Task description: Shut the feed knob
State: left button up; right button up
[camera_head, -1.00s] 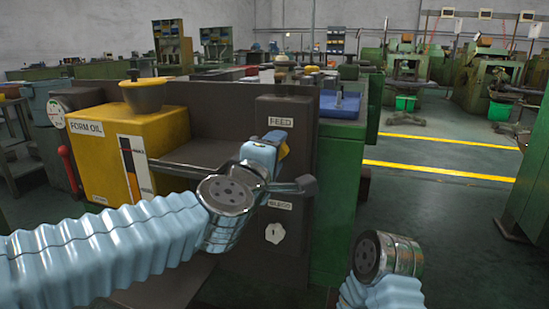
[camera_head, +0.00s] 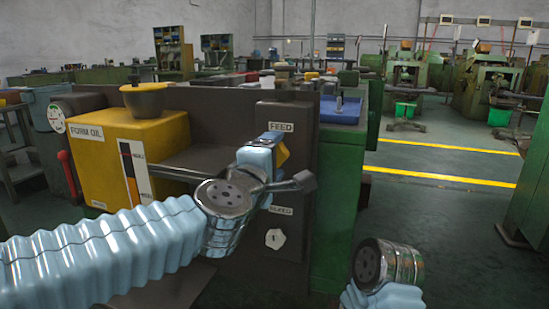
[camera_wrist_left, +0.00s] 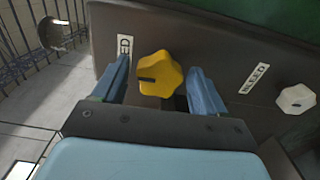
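The feed knob (camera_wrist_left: 160,75) is a yellow, lobed knob with a dark slot, set on a dark panel beside the FEED label (camera_head: 280,127). In the head view it is mostly hidden behind my left gripper (camera_head: 268,146), with only a bit of yellow showing. In the left wrist view, my left gripper (camera_wrist_left: 160,68) is open, with one blue finger on each side of the knob. A gap shows on the left side; on the right I cannot tell if the finger touches. My right gripper is out of view; only part of my right arm shows at lower right.
A white knob (camera_head: 275,238) sits lower on the same panel, under the BLEED label (camera_head: 280,211). A yellow FORM OIL box (camera_head: 110,160) stands left of the panel. Green machine casing (camera_head: 338,200) is to its right. Open floor lies farther right.

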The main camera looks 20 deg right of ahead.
pick_arm(q)
jog(key=shift+o, duration=0.3)
jog(key=shift+s, duration=0.1)
jog(key=v, duration=1.3)
jog(key=shift+s+a, duration=0.25)
